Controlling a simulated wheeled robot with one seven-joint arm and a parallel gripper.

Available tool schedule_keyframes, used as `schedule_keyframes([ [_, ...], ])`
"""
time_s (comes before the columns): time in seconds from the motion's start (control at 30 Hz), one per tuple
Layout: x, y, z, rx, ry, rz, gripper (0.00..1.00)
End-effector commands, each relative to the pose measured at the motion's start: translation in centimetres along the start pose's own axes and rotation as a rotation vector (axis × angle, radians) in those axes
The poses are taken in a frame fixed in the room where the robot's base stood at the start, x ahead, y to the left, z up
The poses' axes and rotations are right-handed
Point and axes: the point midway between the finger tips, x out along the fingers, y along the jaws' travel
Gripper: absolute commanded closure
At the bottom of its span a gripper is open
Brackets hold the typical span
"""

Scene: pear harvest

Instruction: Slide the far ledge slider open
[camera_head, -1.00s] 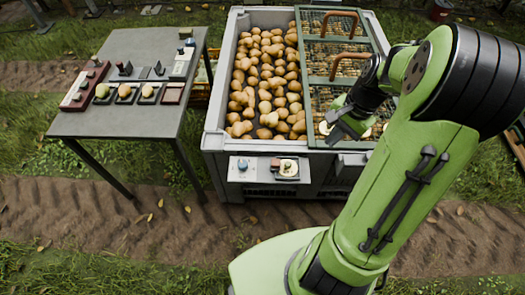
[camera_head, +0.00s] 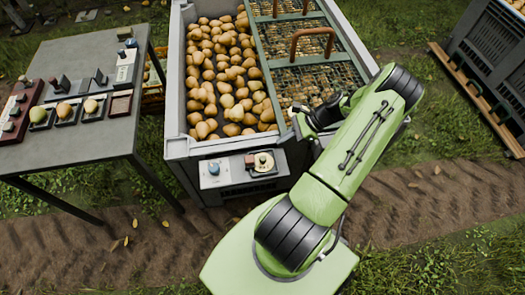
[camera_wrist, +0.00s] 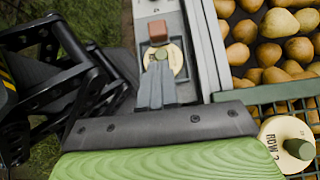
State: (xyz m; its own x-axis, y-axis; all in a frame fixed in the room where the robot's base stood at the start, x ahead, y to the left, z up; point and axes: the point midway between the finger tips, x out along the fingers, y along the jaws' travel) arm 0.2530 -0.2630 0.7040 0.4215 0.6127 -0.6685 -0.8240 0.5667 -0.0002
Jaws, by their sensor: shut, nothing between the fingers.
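The bin's front ledge panel (camera_head: 243,172) carries a blue knob (camera_head: 214,168), a small brown block (camera_head: 250,160) and a pale round disc (camera_head: 264,161). The brown block (camera_wrist: 158,31) and the disc with a green centre (camera_wrist: 176,58) also show in the wrist view. I cannot tell for certain which part is the far ledge slider; the brown block looks like a slider's grip. My gripper (camera_wrist: 155,88) is shut and empty, its grey fingertips pointing towards the disc and overlapping its lower edge in the picture. Contact cannot be told. In the head view my arm hides the fingers.
The bin (camera_head: 178,110) holds pears, with a green mesh lid (camera_head: 285,58) on its right. A "ROW 2" round tag (camera_wrist: 287,142) lies near the mesh. A table (camera_head: 70,165) with several small fixtures stands left. Another dark crate (camera_head: 490,60) stands right, with grass between.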

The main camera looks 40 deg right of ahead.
Motion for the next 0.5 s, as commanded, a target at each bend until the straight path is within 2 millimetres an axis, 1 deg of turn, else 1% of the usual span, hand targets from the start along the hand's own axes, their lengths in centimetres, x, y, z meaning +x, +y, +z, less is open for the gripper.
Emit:
schedule_keyframes([
  [0.13, 2.0, 0.1, -0.1, -0.001, -0.003, 0.004, 1.00],
  [0.3, 5.8, 0.1, -0.1, -0.002, -0.003, 0.006, 1.00],
  [0.4, 7.8, 0.1, -0.1, -0.002, -0.002, 0.004, 1.00],
  [0.5, 9.1, 0.1, -0.1, -0.001, -0.001, 0.004, 1.00],
])
